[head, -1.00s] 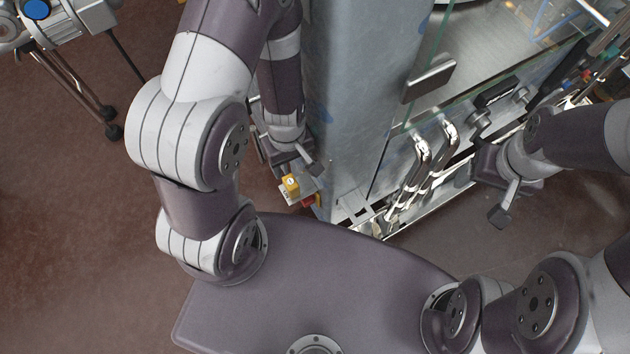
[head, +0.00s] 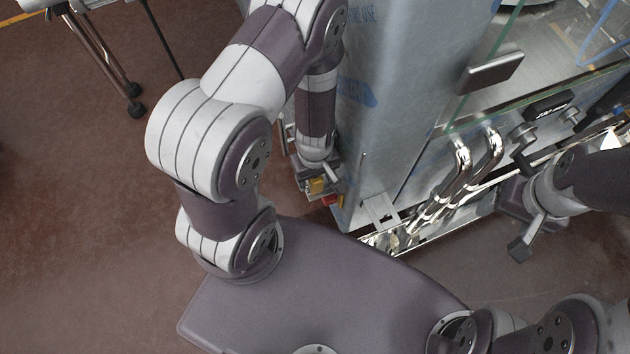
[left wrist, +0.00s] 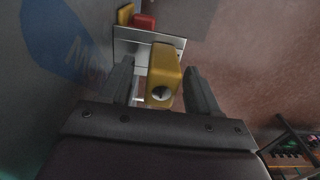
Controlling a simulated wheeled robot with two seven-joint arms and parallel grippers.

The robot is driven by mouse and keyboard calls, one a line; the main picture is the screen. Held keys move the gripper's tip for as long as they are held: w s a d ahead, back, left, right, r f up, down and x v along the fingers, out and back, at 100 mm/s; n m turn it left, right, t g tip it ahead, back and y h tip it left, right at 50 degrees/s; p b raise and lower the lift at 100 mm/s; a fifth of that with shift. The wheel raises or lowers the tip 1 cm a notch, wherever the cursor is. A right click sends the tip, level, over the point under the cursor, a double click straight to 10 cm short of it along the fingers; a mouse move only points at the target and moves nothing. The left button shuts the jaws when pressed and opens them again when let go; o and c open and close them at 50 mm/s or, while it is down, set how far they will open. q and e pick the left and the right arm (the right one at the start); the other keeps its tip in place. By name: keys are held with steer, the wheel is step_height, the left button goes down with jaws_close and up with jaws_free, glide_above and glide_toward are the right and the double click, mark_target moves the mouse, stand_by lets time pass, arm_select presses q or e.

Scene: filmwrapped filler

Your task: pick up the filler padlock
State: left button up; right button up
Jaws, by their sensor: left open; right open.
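The yellow padlock (left wrist: 163,75) hangs in front of a pale plate on the side of the machine, its keyhole end facing the left wrist camera. It also shows in the head view (head: 316,186), partly covered by my left gripper. My left gripper (left wrist: 160,82) is open, with one finger on each side of the padlock. A gap shows on the right side; whether the left finger touches it I cannot tell. My right gripper (head: 516,222) is off to the right in the head view, in front of the machine, away from the padlock.
A red padlock (left wrist: 145,22) and another yellow one sit just beyond on the same plate (left wrist: 128,47). The film-wrapped machine wall (head: 385,120) stands close beside my left gripper. Bent chrome pipes (head: 462,165) run along its front.

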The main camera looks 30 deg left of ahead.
arm_select(q)
steer(key=shift+r, duration=0.1)
steer(key=c, duration=1.1)
steer(key=shift+c, duration=0.2)
